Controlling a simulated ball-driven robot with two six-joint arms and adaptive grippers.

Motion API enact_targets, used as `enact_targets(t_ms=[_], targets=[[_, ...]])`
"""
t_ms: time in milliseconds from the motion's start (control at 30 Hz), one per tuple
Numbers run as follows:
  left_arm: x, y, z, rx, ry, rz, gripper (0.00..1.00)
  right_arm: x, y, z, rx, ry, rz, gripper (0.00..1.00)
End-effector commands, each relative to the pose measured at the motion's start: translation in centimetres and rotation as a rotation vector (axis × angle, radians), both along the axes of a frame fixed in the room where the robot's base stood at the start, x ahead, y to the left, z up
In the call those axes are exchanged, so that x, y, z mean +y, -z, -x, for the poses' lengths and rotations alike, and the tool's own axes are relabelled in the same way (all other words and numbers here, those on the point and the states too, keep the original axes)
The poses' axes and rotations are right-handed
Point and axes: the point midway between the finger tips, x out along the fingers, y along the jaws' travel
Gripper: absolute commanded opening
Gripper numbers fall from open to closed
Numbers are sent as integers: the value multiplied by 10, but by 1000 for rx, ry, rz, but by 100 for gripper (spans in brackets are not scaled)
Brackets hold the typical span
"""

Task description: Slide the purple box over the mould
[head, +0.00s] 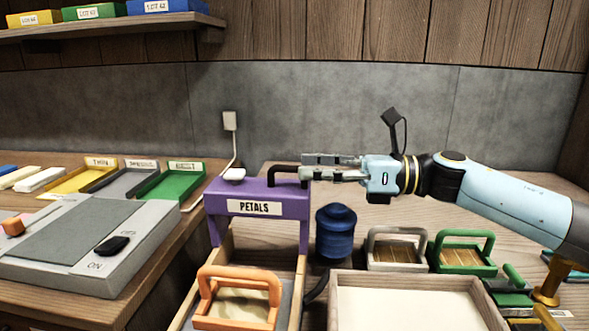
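The purple box (232,204), labelled PETALS, stands like a bridge across the far end of a wooden channel (298,284). It has a black handle (282,169) on top. A mould with an orange handle (243,278) lies in the near part of the channel, in front of the box, with a cream surface inside its frame. My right gripper (306,166) reaches in from the right. Its two fingers are close together around the handle's right part, which they partly hide. My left gripper is not in view.
A blue lidded jar (336,231) stands close right of the box. Grey (397,249) and green (462,252) handled moulds stand further right, behind a pale wooden-rimmed tray (412,279). A grey ON/OFF machine (92,240) stands left.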

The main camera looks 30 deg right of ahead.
Motion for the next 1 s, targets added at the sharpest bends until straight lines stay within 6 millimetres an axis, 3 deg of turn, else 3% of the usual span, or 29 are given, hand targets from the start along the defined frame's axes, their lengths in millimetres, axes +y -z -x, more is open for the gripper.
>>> enact_targets(t_ms=[200,567,833,1000], targets=[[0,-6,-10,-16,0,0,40,23,-2,-18,-2,0,-2,35],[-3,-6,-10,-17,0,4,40,28,-1,-21,1,0,1,35],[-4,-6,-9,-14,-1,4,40,28,-1,-21,1,0,1,1],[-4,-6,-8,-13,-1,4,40,28,0,-21,1,1,1,0]])
